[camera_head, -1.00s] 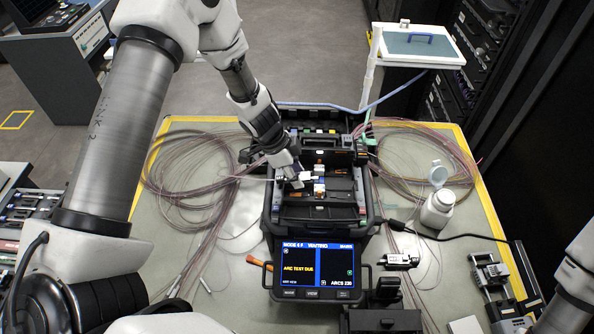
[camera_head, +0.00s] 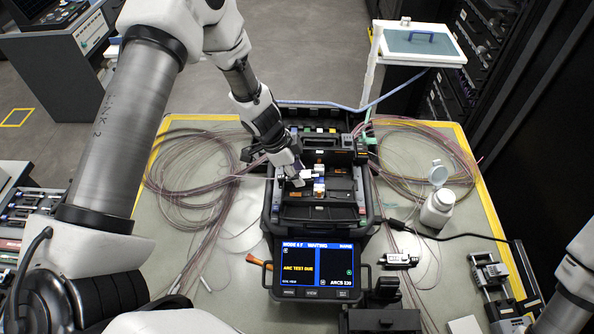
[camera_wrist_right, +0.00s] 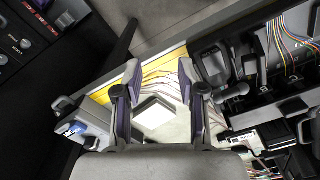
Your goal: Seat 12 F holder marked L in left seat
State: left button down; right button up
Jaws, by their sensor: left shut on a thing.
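The fusion splicer (camera_head: 318,212) stands in the middle of the table, its screen (camera_head: 312,268) lit with "WAITING" and "ARC TEST DUE". My left gripper (camera_head: 296,181) reaches down over the left part of the splicer's bed, where the left seat is. It is shut on a small holder, mostly hidden by the fingers; its mark cannot be read. A pale piece (camera_head: 306,174) shows beside the fingertips. I cannot tell whether the holder touches the seat. My right gripper (camera_wrist_right: 160,85) is open and empty in the right wrist view, above the table.
Coiled fibres lie left (camera_head: 190,180) and right (camera_head: 420,155) of the splicer. A white bottle (camera_head: 437,209) with an open cap stands at right. A small black device (camera_head: 400,260) and a metal tool (camera_head: 490,275) lie front right. A white square (camera_wrist_right: 154,112) lies under my right gripper.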

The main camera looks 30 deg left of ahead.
pick_arm(q)
jog(key=shift+s, duration=0.15)
dwell(0.3)
jog(key=c, duration=0.7)
grip_release()
jog(key=shift+o, duration=0.2)
jog(key=v, duration=0.7)
jog(key=shift+a+r, duration=0.1)
jog(key=shift+r, duration=0.1)
